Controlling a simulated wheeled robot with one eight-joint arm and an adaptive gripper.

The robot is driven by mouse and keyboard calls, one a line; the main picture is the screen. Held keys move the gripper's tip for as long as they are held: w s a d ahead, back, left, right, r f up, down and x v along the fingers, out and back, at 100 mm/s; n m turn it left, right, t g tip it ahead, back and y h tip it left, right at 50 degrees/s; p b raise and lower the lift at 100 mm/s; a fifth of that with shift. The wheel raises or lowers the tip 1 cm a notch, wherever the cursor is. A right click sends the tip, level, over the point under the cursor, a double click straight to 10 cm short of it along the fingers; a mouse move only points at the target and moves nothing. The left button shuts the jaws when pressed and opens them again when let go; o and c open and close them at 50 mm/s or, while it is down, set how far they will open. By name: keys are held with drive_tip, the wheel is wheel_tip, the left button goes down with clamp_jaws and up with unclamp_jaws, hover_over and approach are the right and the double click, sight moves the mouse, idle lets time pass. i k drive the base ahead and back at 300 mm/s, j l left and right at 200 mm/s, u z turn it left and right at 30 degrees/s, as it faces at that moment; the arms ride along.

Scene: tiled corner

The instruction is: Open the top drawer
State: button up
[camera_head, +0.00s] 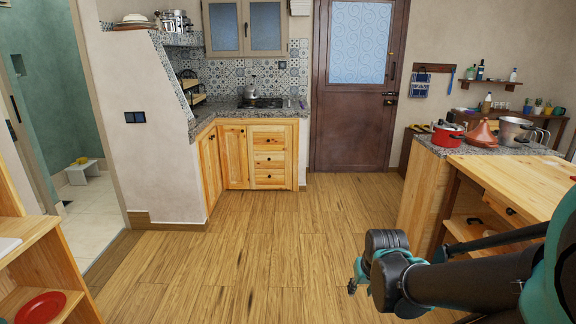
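A wooden kitchen cabinet at the back has a stack of drawers with dark handles. Its top drawer (269,140) looks shut, just under the stone counter. A wooden table at the right also has a drawer front (507,207) with a dark handle under its top; how far it is shut is hard to tell. My gripper (354,275) is at the lower right, left of the table and over the floor. It is far from the back cabinet and touches neither drawer. Its fingers are small and seen from the side, so their opening is unclear.
The wood floor (262,235) is clear between me and the back cabinet. A counter at the right holds a red pot (447,134), a tagine (482,135) and a steel pot (515,131). A wooden shelf (45,262) with a red plate (41,307) stands at the left.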

sight(262, 142)
drive_tip(key=i, duration=3.8)
drive_tip(key=i+u, duration=0.15)
drive_tip(key=i, duration=0.5)
